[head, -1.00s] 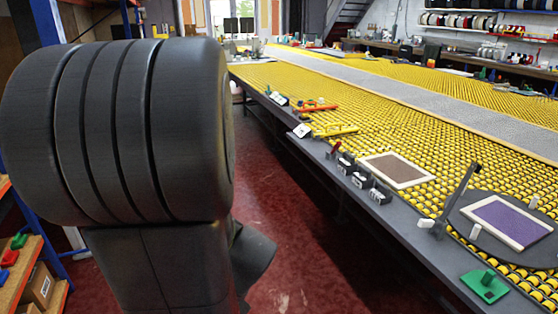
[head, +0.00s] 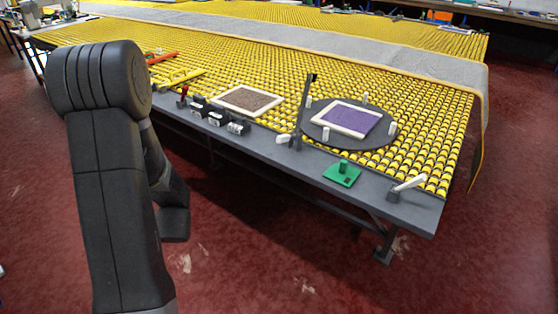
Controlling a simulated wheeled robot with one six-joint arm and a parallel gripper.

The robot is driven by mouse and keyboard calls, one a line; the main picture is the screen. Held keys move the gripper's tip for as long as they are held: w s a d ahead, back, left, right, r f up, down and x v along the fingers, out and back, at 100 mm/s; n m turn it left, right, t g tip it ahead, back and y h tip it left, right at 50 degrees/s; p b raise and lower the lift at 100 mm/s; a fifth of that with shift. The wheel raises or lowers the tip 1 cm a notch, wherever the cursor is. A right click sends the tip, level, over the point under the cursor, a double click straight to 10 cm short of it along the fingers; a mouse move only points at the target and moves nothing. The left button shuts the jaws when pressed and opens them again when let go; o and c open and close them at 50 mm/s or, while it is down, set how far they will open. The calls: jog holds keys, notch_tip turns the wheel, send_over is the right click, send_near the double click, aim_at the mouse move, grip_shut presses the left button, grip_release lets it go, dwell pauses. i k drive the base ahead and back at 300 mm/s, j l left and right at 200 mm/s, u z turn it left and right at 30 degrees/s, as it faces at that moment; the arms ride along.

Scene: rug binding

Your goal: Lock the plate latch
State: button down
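A round dark plate (head: 322,133) lies at the near right part of the yellow roller table. On it is a purple rug piece (head: 345,119) in a cream frame, with several white posts around it. A white lever (head: 408,184) on a small dark base stands at the table's near right corner, tilted up to the right. Another small white piece (head: 283,138) sits left of the plate, by an upright dark post (head: 303,110). I cannot tell for sure which of these is the plate latch. My arm shows at the left, folded; my gripper is not visible.
A green block with a knob (head: 342,173) sits on the table's grey front edge. Several dark clamps (head: 216,117) and a brown framed piece (head: 248,100) lie further left. A grey runner (head: 300,45) crosses the rollers. The red floor (head: 290,240) in front is clear.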

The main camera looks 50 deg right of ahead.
aim_at(417, 180)
jog(key=k+l+z, duration=0.25)
jog(key=k+l, duration=0.2)
jog(key=l, duration=0.15)
jog(key=k+l+z, duration=0.15)
jog(key=l, duration=0.2)
jog(key=k+l+z, duration=0.3)
jog(key=l, duration=0.4)
jog(key=k+l+z, duration=0.1)
jog(key=k+l, duration=0.15)
jog(key=l, duration=0.15)
jog(key=k+l+z, duration=0.15)
jog(key=l, duration=0.25)
jog(key=k+l+z, duration=0.15)
jog(key=l, duration=0.3)
jog(key=i, duration=0.05)
